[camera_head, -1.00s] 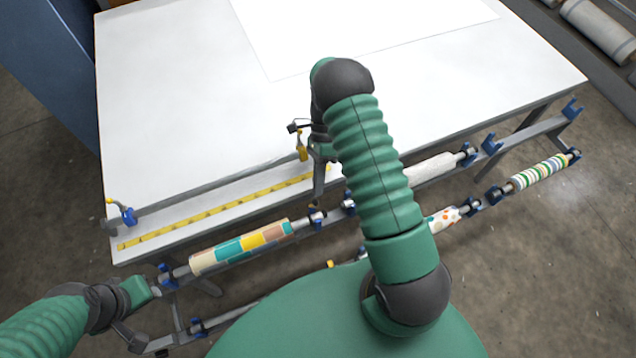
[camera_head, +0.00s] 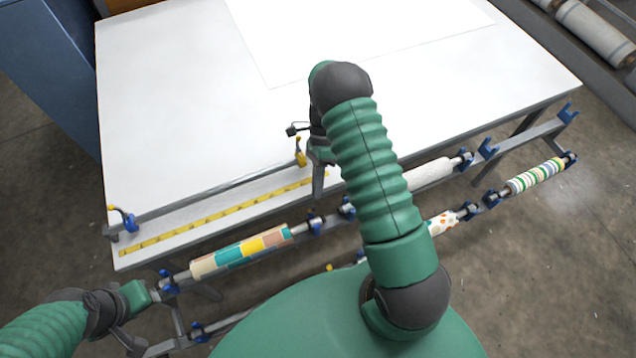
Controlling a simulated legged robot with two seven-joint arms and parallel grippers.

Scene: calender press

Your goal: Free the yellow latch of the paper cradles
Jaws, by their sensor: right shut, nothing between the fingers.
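A yellow latch piece (camera_head: 300,153) stands at the right end of the grey bar (camera_head: 205,185) along the table's front edge. My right gripper (camera_head: 318,185) is beside this piece, just to its right; it is shut and empty, partly hidden by my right arm. I cannot tell whether it touches the latch. Another yellow piece (camera_head: 120,210) sits on a blue bracket (camera_head: 130,223) at the bar's left end. A small yellow part (camera_head: 329,267) shows low on the cradle frame, mostly hidden by my body. My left gripper (camera_head: 152,291) is near the left end of the patchwork roll; its fingers are unclear.
The patchwork roll (camera_head: 240,250), a white roll (camera_head: 430,173), a dotted roll (camera_head: 443,222) and a striped roll (camera_head: 535,176) lie in blue cradles below the white table (camera_head: 180,100). A yellow ruler strip (camera_head: 215,217) runs along the edge. A large white sheet (camera_head: 350,35) lies behind.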

